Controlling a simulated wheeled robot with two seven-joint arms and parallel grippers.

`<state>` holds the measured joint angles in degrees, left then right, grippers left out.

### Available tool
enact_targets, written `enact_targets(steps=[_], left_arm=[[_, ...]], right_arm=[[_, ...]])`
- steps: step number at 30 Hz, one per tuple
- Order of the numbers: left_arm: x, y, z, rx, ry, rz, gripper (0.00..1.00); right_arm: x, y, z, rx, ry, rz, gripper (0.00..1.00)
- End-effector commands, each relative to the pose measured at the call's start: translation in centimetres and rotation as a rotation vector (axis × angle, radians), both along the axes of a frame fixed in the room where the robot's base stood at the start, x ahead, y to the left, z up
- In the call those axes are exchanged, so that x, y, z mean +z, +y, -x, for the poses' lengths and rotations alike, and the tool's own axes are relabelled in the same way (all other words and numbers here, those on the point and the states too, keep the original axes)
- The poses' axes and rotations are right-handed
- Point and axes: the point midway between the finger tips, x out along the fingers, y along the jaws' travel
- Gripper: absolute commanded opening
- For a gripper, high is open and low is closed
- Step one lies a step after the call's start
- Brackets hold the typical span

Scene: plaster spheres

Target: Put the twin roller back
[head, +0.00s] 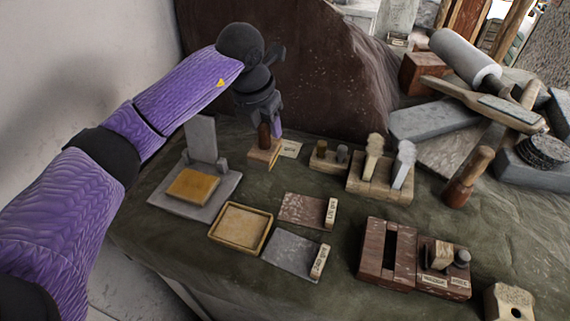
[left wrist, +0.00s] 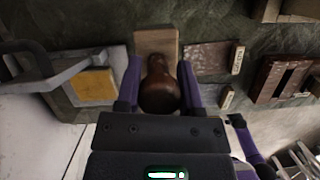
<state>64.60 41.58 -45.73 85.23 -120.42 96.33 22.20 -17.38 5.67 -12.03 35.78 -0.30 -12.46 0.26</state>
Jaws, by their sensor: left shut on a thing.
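My left gripper (head: 262,118) points down at the back of the green cloth, shut on a dark brown turned wooden handle (head: 264,136). The handle stands upright on or in a small pale wooden block (head: 258,160); whether it touches the block's top I cannot tell. In the left wrist view the rounded brown handle (left wrist: 159,90) sits between my two purple fingers, with the pale block (left wrist: 157,42) behind it. Whether this handle belongs to the twin roller I cannot tell; any rollers are hidden.
A grey stand with a yellow pad (head: 193,187) is at the left. A shallow wooden tray (head: 240,228), two flat labelled slabs (head: 302,209), and a wooden rack with pale-headed tools (head: 381,180) lie nearby. A similar brown handled tool (head: 468,178) stands right. A big brown rock rises behind.

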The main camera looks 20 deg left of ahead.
Motion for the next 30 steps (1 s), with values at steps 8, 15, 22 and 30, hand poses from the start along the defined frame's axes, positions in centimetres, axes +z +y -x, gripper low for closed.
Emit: enact_targets(steps=[8, 15, 22, 30], left_arm=[[-5.1, -0.1, 0.0, -0.003, 0.002, 0.002, 0.0], [-6.5, -0.1, 0.0, -0.003, -0.002, 0.001, 0.0], [-6.8, -0.1, 0.0, -0.003, -0.001, 0.001, 0.59], [-6.7, -0.1, 0.0, -0.003, -0.001, 0.001, 0.83]], right_arm=[[-1.3, 0.0, 0.2, -0.001, 0.005, -0.001, 0.59], [-1.4, -0.1, 0.3, 0.0, 0.008, 0.002, 0.59], [-1.6, -0.2, 0.4, 0.001, 0.01, 0.003, 0.59], [-1.6, -0.3, 0.4, 0.001, 0.01, 0.004, 0.59]])
